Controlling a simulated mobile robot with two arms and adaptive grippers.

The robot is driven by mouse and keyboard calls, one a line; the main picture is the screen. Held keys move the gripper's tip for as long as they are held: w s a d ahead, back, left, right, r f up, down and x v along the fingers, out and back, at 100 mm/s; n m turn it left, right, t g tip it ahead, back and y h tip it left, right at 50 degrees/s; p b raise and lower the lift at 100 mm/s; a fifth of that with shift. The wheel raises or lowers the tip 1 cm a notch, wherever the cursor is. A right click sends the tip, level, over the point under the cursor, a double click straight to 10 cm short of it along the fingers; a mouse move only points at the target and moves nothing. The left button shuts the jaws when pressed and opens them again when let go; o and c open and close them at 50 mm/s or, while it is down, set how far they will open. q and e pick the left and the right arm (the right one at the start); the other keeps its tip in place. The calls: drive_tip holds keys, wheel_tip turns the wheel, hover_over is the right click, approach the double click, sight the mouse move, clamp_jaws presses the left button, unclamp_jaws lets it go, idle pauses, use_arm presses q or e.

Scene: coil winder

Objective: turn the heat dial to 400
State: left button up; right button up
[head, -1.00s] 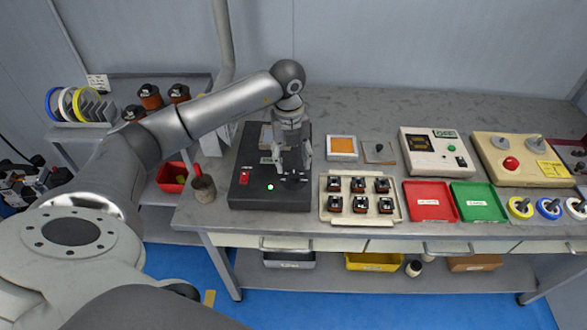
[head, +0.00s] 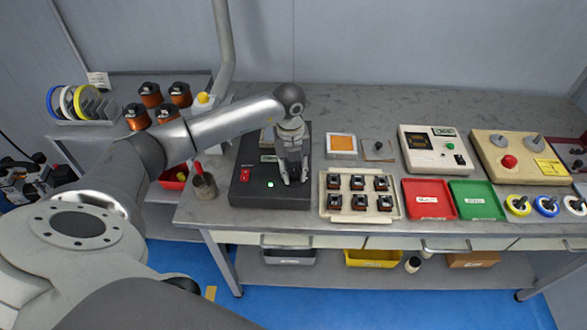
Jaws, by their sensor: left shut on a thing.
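The black heating unit (head: 243,195) stands on the bench, left of the middle, with a red switch (head: 245,174) and a lit green lamp (head: 270,184) on its top. My left gripper (head: 294,182) points down over the unit's right front part. It is shut on the heat dial, which the fingers hide almost fully. The dial's pointer and scale numbers cannot be read. A small display (head: 267,158) on the unit is partly covered by the gripper. My right gripper is not in view.
A beige tray (head: 361,216) of several small parts stands close right of the unit. A cup (head: 204,187) with a red-handled tool is at its left. Red (head: 428,212) and green (head: 477,213) trays lie further right. The back of the bench is clear.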

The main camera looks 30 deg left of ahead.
use_arm(q)
drive_tip(key=shift+c, duration=0.8)
drive_tip(key=m+b, duration=0.2)
drive_tip(key=m, duration=0.1)
drive_tip(key=shift+f+m+b, duration=0.15)
drive_tip(key=shift+m+b, duration=0.15)
drive_tip(key=shift+b, duration=0.1)
drive_tip(key=m+b, duration=0.2)
drive_tip(key=m, duration=0.1)
drive_tip(key=shift+w+m, duration=0.1)
drive_tip(key=shift+m, duration=0.2)
drive_tip(key=shift+m+b, duration=0.4)
drive_tip(key=shift+m, duration=0.4)
drive_tip(key=shift+r, duration=0.2)
drive_tip(key=o, duration=1.1)
drive_tip(key=shift+c, duration=0.2)
